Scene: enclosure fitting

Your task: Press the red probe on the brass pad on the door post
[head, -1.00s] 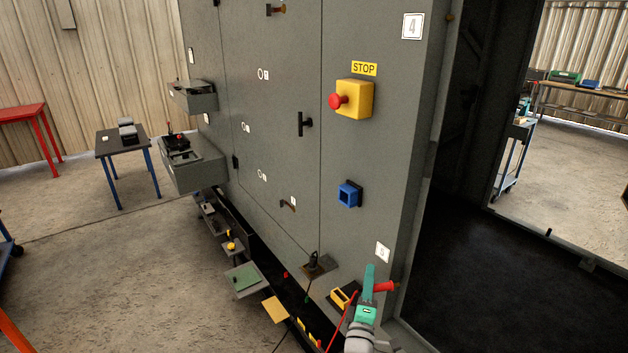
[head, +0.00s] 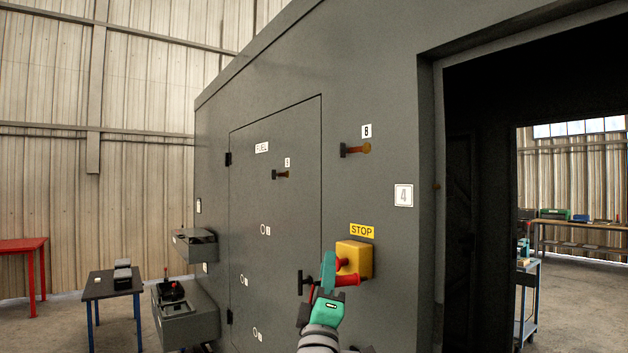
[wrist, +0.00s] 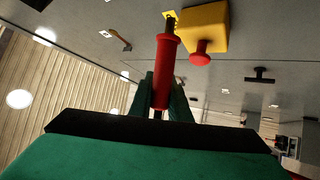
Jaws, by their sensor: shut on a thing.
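The red probe (head: 349,280) is held in my teal gripper (head: 328,275) and points right, in front of the cabinet wall by the yellow stop box. In the wrist view the probe (wrist: 165,72) stands out between the shut fingers (wrist: 163,92), its dark tip overlapping the yellow label in the picture. The brass pad (head: 437,185) is a tiny spot on the door post, above and to the right of my gripper. The probe is apart from it. I cannot make out the pad in the wrist view.
The yellow stop box (head: 362,257) with its red button (head: 342,265) is close to the probe. A black T-handle (head: 303,283) is left of my gripper. An orange-tipped peg (head: 356,149) sticks out higher up. The dark doorway (head: 478,190) lies right of the post.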

